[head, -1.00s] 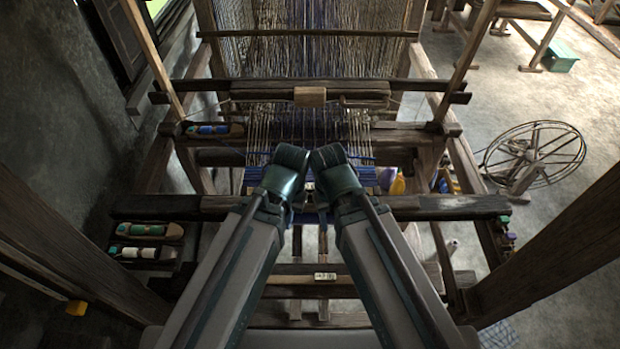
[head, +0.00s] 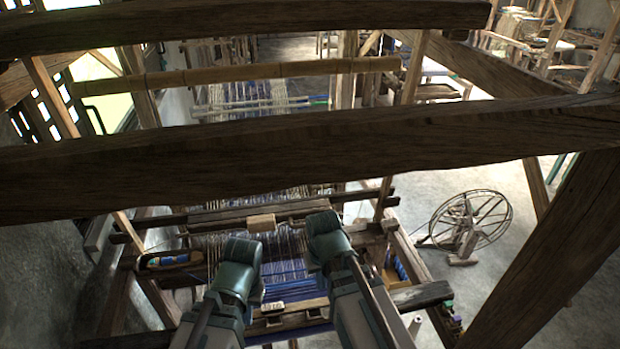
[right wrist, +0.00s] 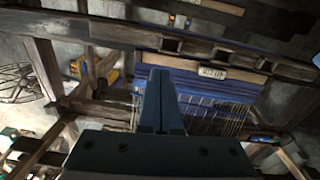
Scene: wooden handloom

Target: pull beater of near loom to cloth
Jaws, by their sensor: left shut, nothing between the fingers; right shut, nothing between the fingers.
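The near loom's beater (head: 300,208) is a dark wooden crossbar with a lighter block (head: 261,222) at its middle, behind my grippers in the head view. The blue cloth (head: 290,284) lies on the near side of the beater, with warp threads between them. My left gripper (head: 243,258) is shut and empty, above the threads and left of the cloth. My right gripper (head: 326,234) is shut and empty, to the right of the cloth's middle and near the beater. In the right wrist view its shut fingers (right wrist: 161,100) show in front of the blue cloth (right wrist: 240,92). Contact with the beater cannot be told.
Two heavy frame beams (head: 300,150) cross the head view and hide part of the loom. A shuttle (head: 168,260) rests on the left. A spinning wheel (head: 470,222) stands on the open floor to the right.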

